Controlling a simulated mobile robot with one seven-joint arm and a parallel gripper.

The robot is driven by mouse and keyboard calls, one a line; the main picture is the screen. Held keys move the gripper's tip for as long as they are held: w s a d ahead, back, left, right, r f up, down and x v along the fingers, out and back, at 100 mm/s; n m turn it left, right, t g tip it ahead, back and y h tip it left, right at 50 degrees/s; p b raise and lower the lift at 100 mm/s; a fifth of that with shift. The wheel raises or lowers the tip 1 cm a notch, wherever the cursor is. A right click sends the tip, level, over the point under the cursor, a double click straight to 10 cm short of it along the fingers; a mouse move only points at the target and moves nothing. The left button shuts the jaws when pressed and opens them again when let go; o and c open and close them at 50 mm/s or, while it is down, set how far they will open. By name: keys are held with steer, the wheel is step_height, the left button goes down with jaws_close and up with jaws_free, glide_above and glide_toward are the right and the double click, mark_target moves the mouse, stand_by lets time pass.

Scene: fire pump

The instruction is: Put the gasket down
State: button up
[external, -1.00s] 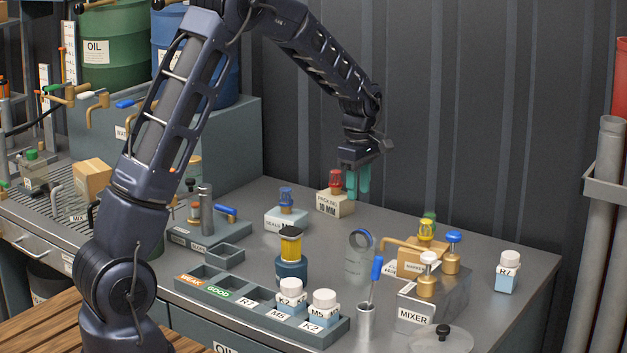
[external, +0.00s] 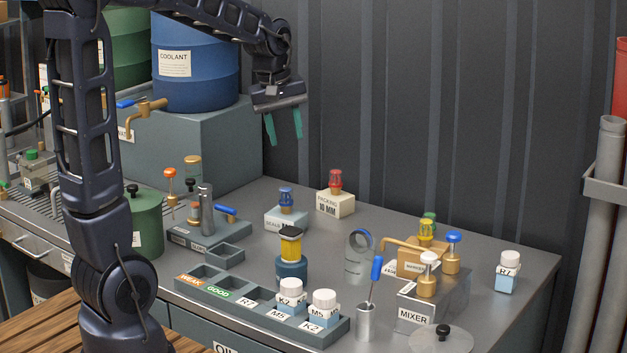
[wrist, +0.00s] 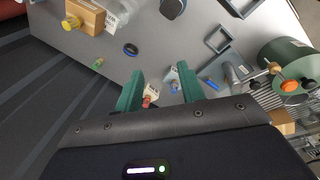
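My gripper (external: 284,125) is raised at the back, above the bench and to the left of the packing block. Its two teal fingers are spread, and nothing shows between them in the external view. In the wrist view the gripper (wrist: 159,87) is also open, with only bench items behind it. A red-topped piece (external: 335,180) stands on the cream block marked packing 10 MM (external: 335,204). A blue-topped piece (external: 286,198) stands on the pale seals block (external: 286,219). No item is clearly recognisable as the gasket.
A blue coolant drum (external: 195,80) stands on the grey cabinet (external: 215,140) close to my gripper. A compartment tray (external: 207,302) holds two white-capped bottles. The mixer (external: 430,305), brass-valved block (external: 418,262) and R7 bottle (external: 507,275) are at right. Free bench lies right of the packing block.

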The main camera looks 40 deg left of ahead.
steer(key=s+a+r+m+t, duration=0.1)
steer(key=s+m, duration=0.3)
steer(key=s, duration=0.8)
steer(key=s+a+m+t, duration=0.1)
steer(key=s+m, duration=0.4)
steer(key=s, duration=0.7)
steer(key=shift+a+r+m+t+y, duration=0.3)
steer(key=shift+a+r+y, duration=0.1)
steer(key=shift+a, duration=0.05)
